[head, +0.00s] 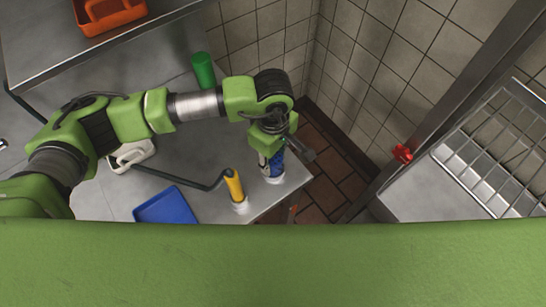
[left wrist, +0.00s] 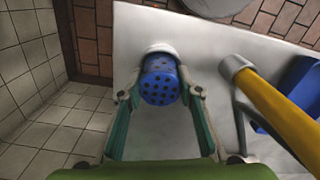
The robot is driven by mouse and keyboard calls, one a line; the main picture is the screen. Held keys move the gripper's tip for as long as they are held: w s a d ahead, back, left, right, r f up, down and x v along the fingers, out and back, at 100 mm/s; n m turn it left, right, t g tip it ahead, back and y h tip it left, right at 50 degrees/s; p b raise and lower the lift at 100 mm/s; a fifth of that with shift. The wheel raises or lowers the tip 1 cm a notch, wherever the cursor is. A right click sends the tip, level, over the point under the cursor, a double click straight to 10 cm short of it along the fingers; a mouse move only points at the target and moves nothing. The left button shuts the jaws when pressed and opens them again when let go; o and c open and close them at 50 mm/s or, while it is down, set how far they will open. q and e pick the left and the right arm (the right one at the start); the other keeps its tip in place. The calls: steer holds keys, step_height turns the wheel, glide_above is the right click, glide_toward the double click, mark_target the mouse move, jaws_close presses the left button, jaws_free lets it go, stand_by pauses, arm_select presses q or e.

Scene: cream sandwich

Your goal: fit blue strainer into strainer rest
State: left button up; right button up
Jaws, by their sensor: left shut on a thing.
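The blue strainer (head: 277,163) is a dark blue cylinder; its perforated end shows in the left wrist view (left wrist: 160,86). My left gripper (head: 266,156) is shut on it, with one finger on each side in the left wrist view (left wrist: 160,95). A white ring-shaped strainer rest (head: 274,180) is at the strainer's far end, near the table's right corner; its rim also shows in the left wrist view (left wrist: 160,48). The strainer lines up with the rest and appears to touch it or enter it, but I cannot tell how deep it sits. My right gripper is not in view.
A blue tray (head: 166,207), a green cylinder (head: 203,68) and an orange tray (head: 108,14) are farther left. A wire rack (head: 500,140) and red knob (head: 402,153) are at right.

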arm_select(q)
steer(key=o, duration=1.1)
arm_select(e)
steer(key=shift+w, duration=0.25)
arm_select(q)
steer(key=shift+r+p, duration=0.25)
steer(key=shift+p, duration=0.15)
steer(key=shift+r+b, duration=0.25)
steer(key=shift+b, duration=0.15)
step_height(320, 180, up, 11)
steer(key=b, duration=0.4)
steer(key=shift+r, duration=0.2)
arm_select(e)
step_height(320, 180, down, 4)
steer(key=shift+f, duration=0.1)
arm_select(q)
steer(key=shift+s+f, duration=0.1)
steer(key=shift+s, duration=0.05)
